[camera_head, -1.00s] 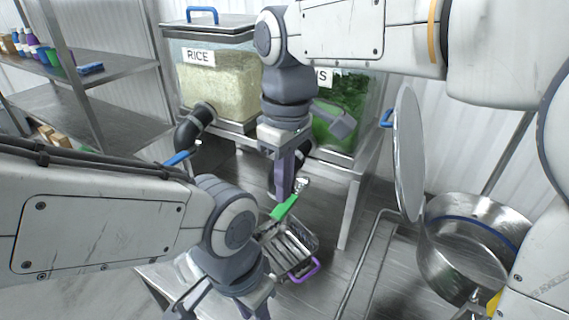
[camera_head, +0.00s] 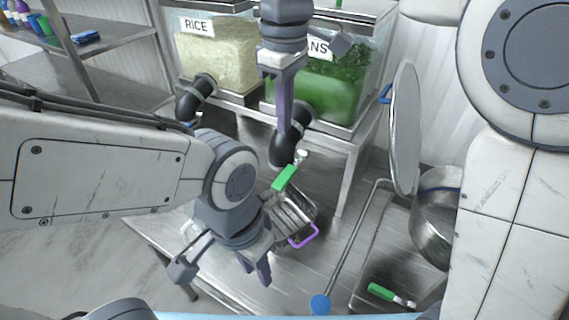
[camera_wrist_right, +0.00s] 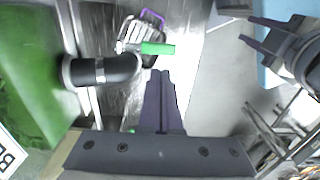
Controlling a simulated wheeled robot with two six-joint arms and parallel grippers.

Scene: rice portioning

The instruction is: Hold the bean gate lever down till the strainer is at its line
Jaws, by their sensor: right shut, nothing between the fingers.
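The bean gate lever, with a green grip (camera_head: 285,178), sticks out below the black bean spout (camera_head: 294,135). It also shows in the right wrist view (camera_wrist_right: 157,48). The wire strainer (camera_head: 298,213), with a purple handle, sits below it on the metal surface; its fill line and contents cannot be made out. My right gripper (camera_head: 284,125) is shut and empty in front of the spout. In the right wrist view its fingertips (camera_wrist_right: 161,74) are apart from the green grip. My left gripper (camera_head: 258,272) hangs low beside the strainer; its finger gap is unclear.
The rice bin (camera_head: 215,55) and green bean bin (camera_head: 335,88) stand behind. A round metal lid (camera_head: 405,130) and steel pot (camera_head: 432,225) are at right. A green-handled tool (camera_head: 382,291) lies in the front right tray. Shelves (camera_head: 85,75) stand at left.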

